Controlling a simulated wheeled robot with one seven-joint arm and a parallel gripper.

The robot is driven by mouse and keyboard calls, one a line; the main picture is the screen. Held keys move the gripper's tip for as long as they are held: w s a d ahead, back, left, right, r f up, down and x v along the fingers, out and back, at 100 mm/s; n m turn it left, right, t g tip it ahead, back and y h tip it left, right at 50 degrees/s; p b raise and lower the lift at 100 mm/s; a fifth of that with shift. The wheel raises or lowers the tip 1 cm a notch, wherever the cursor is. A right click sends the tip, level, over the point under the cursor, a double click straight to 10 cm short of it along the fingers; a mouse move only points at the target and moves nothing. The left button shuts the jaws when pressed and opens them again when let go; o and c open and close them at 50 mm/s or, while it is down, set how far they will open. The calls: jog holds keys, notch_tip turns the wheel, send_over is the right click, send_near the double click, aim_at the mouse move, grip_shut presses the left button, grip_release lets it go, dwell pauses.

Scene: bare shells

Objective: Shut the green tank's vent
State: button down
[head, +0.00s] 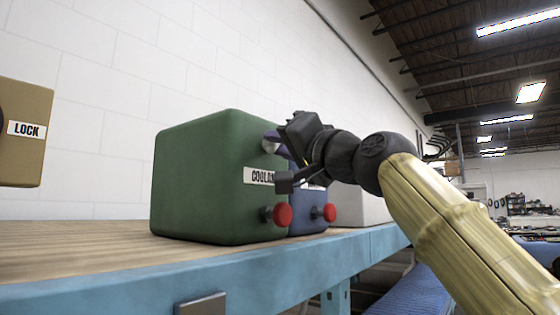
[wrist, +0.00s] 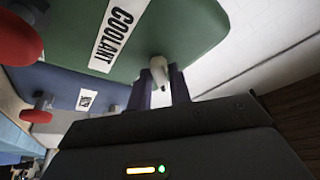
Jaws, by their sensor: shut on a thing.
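The green tank (head: 205,180) stands on the workbench in the head view, with a COOLANT label partly hidden by my gripper. A red knob (head: 282,214) sticks out low on its front. A pale peg (head: 270,146), which looks like the vent's handle, sticks out near the top of the same face. My gripper (head: 277,139) is at this peg, its dark fingers shut on it. In the wrist view the peg (wrist: 158,70) lies between the two fingers, against the green tank (wrist: 175,30). Whether the vent is open cannot be told.
A blue tank (head: 306,224) with its own red knob (head: 329,212) stands just behind the green one, then a grey tank (head: 360,209). A tan box marked LOCK (head: 22,150) is at the left. The wooden bench top (head: 80,255) is clear in front; its blue edge (head: 120,292) runs below.

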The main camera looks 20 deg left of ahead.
jog(key=n+g+y, duration=0.1)
jog(key=n, duration=0.1)
jog(key=n+y+b, duration=0.1)
jog(key=n, duration=0.2)
jog(key=shift+w+f+g, duration=0.2)
jog(key=shift+g, duration=0.2)
jog(key=n+g+y, duration=0.1)
jog(key=n, duration=0.2)
jog(key=n+g, duration=0.1)
jog(key=n, duration=0.2)
jog(key=shift+d+r+g+y, duration=0.1)
jog(key=shift+g+y, duration=0.2)
jog(key=shift+y, duration=0.1)
jog(key=shift+n, duration=0.5)
jog(key=c, duration=1.4)
grip_release()
jog(key=shift+c, duration=0.2)
